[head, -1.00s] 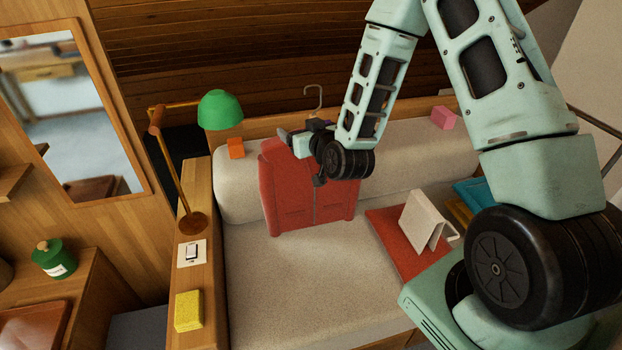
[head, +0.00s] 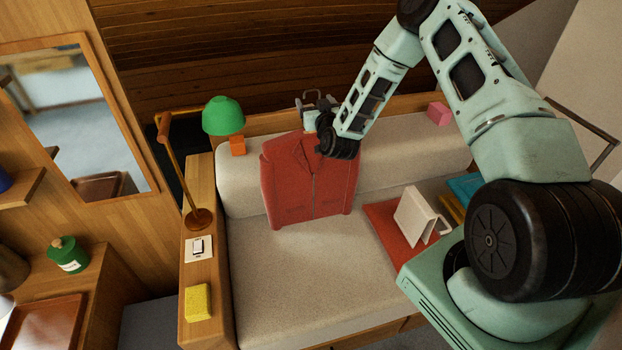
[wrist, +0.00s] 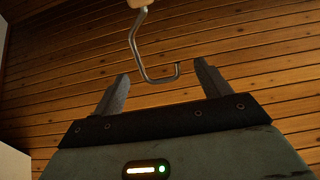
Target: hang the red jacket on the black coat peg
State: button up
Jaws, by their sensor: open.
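The red jacket (head: 300,185) rests upright on the bench seat, against the pale backrest. A metal hook shows above it in the head view, partly covered by my gripper (head: 315,105). In the wrist view the metal hook (wrist: 140,55) runs from a small wooden piece (wrist: 140,3) at the top edge; it looks like a hanger's hook. My gripper (wrist: 162,70) is open, with the hook's bend in the picture between its two fingers. I cannot tell how far the hook is from the fingers in depth. I cannot make out the black coat peg in either view.
A green lamp (head: 223,116) stands on the left armrest, with a yellow block (head: 198,302). An orange block (head: 238,145) and pink block (head: 439,113) sit along the backrest. A white folded stand (head: 415,217) is at right, by a red mat (head: 385,225). The seat's front is clear.

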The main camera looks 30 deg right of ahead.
jog(key=p+x, duration=0.1)
jog(key=x, duration=0.1)
jog(key=p+x, duration=0.2)
jog(key=x, duration=0.1)
jog(key=shift+r, duration=0.25)
jog(key=shift+w+d+f+p, duration=0.15)
jog(key=shift+w+p, duration=0.2)
grip_shut()
